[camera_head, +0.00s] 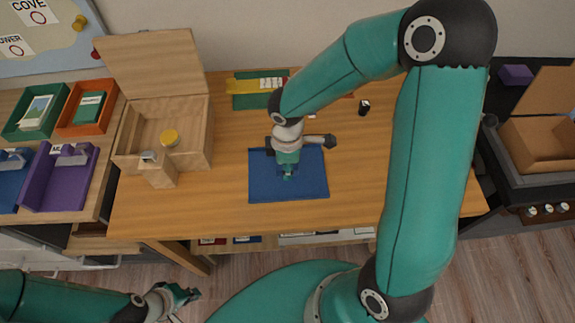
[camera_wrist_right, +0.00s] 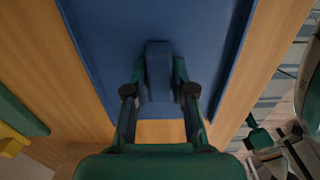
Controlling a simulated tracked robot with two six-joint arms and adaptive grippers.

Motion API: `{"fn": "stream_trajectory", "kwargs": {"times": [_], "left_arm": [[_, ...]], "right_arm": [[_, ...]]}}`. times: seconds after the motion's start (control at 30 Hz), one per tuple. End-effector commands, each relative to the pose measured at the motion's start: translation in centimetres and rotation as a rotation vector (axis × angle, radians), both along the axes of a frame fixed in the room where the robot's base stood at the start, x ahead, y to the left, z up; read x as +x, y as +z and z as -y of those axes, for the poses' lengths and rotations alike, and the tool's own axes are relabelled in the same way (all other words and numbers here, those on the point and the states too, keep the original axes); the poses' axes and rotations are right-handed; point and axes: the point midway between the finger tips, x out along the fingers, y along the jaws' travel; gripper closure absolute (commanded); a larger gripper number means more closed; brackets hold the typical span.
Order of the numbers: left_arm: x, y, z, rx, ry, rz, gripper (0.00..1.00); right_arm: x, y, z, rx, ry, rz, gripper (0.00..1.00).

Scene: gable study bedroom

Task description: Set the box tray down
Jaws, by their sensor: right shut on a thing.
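A flat blue tray (camera_head: 262,184) with a low rim is over the middle of the wooden desk. I take it to be the box tray. My right gripper (camera_head: 287,172) reaches down onto it and hides part of it. In the right wrist view, the fingers (camera_wrist_right: 160,100) are shut on the blue upright grip (camera_wrist_right: 159,72) of the tray (camera_wrist_right: 115,35). I cannot tell whether its underside touches the desk. My left gripper (camera_head: 182,294) is empty and open, low at the left, in front of the desk and well away from the tray.
Green (camera_head: 25,128), orange (camera_head: 72,126) and purple (camera_head: 40,195) trays are further left. A small black object (camera_head: 364,107) is at the back right. Desk space right of the tray is clear.

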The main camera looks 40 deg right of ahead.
Motion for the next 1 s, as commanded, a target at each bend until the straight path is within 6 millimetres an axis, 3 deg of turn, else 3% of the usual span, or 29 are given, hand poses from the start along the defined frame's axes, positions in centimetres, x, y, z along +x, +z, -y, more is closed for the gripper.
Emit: {"fn": "stream_trajectory", "kwargs": {"times": [0.17,0.2,0.33,0.73,1.0], "left_arm": [[0.0,-0.3,0.0,0.0,0.0,0.0,1.0],[0.0,-0.2,0.0,0.0,0.0,0.0,1.0],[0.0,-0.2,0.0,0.0,0.0,0.0,1.0],[0.0,0.1,0.0,0.0,0.0,0.0,1.0],[0.0,0.9,0.0,0.0,0.0,0.0,1.0]], "right_arm": [[0.0,-0.3,0.0,-0.001,0.0,0.001,1.0],[0.0,-0.2,0.0,0.0,0.0,0.0,0.71],[0.0,-0.1,0.0,0.0,0.0,0.0,0.51],[0.1,0.4,0.0,0.0,0.0,0.002,0.51],[0.2,4.6,0.0,-0.001,-0.001,0.007,0.51]]}}
